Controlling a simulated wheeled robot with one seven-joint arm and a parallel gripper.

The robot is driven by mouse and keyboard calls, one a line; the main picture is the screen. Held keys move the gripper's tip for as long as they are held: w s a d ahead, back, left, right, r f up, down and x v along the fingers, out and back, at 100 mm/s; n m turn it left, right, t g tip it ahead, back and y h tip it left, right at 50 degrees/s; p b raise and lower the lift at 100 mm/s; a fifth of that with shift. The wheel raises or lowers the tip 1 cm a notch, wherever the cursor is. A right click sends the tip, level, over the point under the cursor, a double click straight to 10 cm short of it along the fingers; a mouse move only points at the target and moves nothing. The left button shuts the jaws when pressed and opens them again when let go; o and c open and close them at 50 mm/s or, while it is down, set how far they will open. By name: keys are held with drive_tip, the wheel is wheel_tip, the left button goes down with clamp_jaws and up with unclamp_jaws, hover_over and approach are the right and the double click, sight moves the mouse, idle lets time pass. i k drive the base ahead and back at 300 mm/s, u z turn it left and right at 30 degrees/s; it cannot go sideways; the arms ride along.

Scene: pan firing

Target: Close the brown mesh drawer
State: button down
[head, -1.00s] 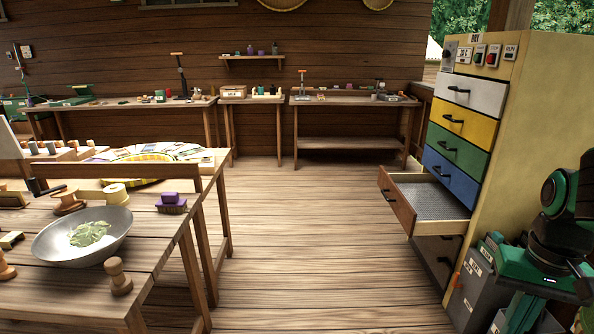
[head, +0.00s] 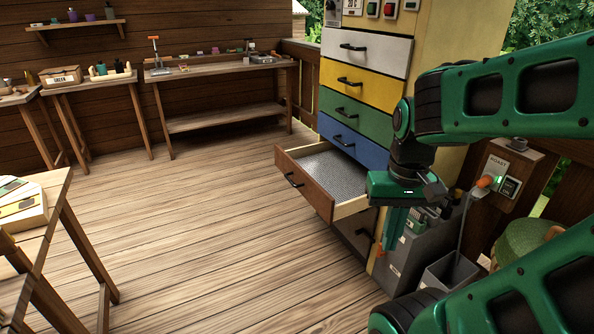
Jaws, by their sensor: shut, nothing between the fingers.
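The brown mesh drawer (head: 309,188) is pulled out of the yellow cabinet (head: 450,40) in the head view. It has a brown front, a dark handle, pale wooden sides and a grey mesh floor, which looks empty. My gripper (head: 390,238) hangs at the end of my green arm, to the right of the drawer and a little below its rim in the picture. Its fingers point down and are shut with nothing in them. It appears apart from the drawer front. The gripper's body covers part of the cabinet front behind it.
White, yellow, green and blue drawers (head: 345,140) above are shut, and a dark drawer (head: 355,232) below is shut. Grey bins (head: 452,272) and a roast switch box (head: 505,170) stand at the right. A worktable (head: 60,190) is at the left. The floor (head: 200,220) between is clear.

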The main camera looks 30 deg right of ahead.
sight(333, 182)
drive_tip(key=z, duration=0.05)
drive_tip(key=i, duration=0.85)
drive_tip(key=z, duration=0.1)
